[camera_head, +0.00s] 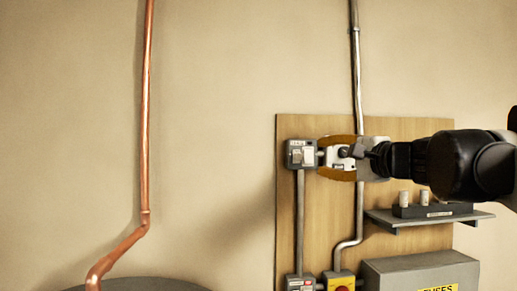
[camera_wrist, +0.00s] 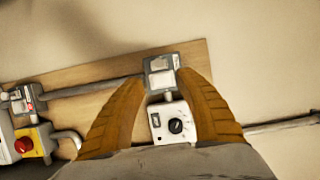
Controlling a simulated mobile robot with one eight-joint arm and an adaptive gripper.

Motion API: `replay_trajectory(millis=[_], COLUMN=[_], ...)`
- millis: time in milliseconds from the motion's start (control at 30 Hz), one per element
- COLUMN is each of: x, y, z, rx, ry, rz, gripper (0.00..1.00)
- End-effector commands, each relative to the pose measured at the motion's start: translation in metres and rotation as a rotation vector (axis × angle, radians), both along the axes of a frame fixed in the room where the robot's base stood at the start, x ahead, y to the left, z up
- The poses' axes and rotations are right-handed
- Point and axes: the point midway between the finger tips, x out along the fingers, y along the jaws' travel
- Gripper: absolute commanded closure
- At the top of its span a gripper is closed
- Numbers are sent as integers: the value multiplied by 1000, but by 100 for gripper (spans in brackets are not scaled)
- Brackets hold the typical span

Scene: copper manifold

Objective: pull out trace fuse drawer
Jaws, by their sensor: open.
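A small grey box with two white parts (camera_head: 301,153) is fixed near the top left of the wooden board; its small label is too small to read. In the wrist view it (camera_wrist: 160,64) lies between and just beyond my fingertips. One white part seems to be the fuse drawer, but I cannot tell which. My gripper (camera_head: 321,157) comes from the right, open and empty, its orange fingers spread above and below just right of the box. In the wrist view the fingertips (camera_wrist: 162,76) flank the box's near part; contact cannot be told.
A white control with a black knob (camera_wrist: 170,122) sits between the fingers. A conduit (camera_head: 300,225) runs down from the box to a lower switch and a yellow box with a red button (camera_head: 341,281). A shelf (camera_head: 470,218) and grey fuse box (camera_head: 420,272) stand below the arm.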

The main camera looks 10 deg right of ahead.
Motion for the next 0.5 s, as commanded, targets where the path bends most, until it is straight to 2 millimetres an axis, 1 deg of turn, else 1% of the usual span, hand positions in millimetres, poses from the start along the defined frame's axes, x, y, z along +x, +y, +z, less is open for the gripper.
replay_trajectory(millis=[300, 400, 500], x=[56, 72, 82], y=[25, 32, 36], z=[0, -1, -1], rx=[-2, -2, -2], ry=[0, 0, 0], rz=[4, 4, 3], gripper=[59, 59, 59])
